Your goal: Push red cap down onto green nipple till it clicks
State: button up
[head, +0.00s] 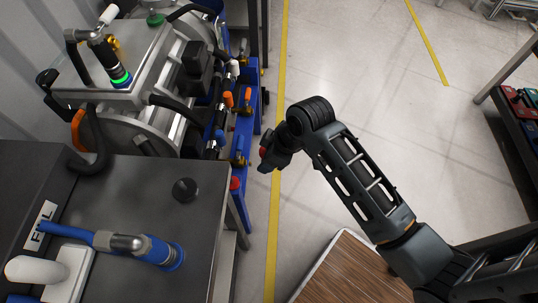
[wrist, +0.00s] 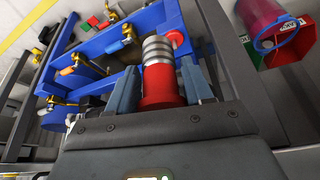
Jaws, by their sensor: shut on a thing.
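My gripper (wrist: 161,88) is shut on the red cap (wrist: 160,86), a red cylinder with a ribbed grey metal section, held between its two blue-grey fingers. In the head view my gripper (head: 275,150) hangs over the floor just right of the blue frame, and only a red sliver of the cap (head: 263,153) shows. I cannot pick out the green nipple for certain. A small green fitting (head: 155,19) stands on top of the drive unit, apart from my gripper.
The blue frame (head: 246,130) carries valves with orange and yellow handles. Another red round piece (wrist: 175,38) sits on the frame beyond the cap. A grey bench (head: 150,210) holds a blue-handled tool (head: 120,243) and black knob (head: 185,189).

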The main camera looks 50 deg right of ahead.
jog(key=shift+r+p, duration=2)
jog(key=shift+r, duration=0.15)
